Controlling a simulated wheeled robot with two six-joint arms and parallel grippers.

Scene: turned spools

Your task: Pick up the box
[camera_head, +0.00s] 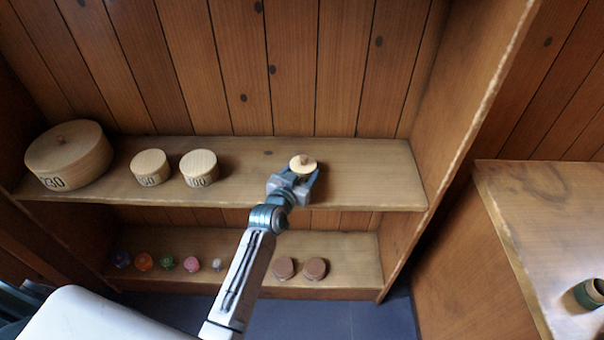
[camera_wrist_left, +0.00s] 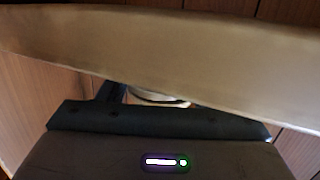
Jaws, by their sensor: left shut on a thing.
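A small round pale wooden box (camera_head: 303,162) with a knob on its lid is at the right part of the upper shelf in the head view. My left gripper (camera_head: 300,174) is shut on it, with a finger visible at its side. The gripper hides the box's lower part, so I cannot tell whether it touches the shelf. In the left wrist view, only a pale, curved bit of the box (camera_wrist_left: 158,98) shows between the gripper body and the shelf edge. My right gripper is not in view.
The upper shelf (camera_head: 370,180) also bears a large round lidded box (camera_head: 68,158) and two smaller round boxes (camera_head: 150,167) (camera_head: 199,168), all with dark markings. The lower shelf (camera_head: 345,272) holds several small coloured spools and two brown round pieces (camera_head: 285,268) (camera_head: 315,268). A side wall (camera_head: 450,110) closes the right.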

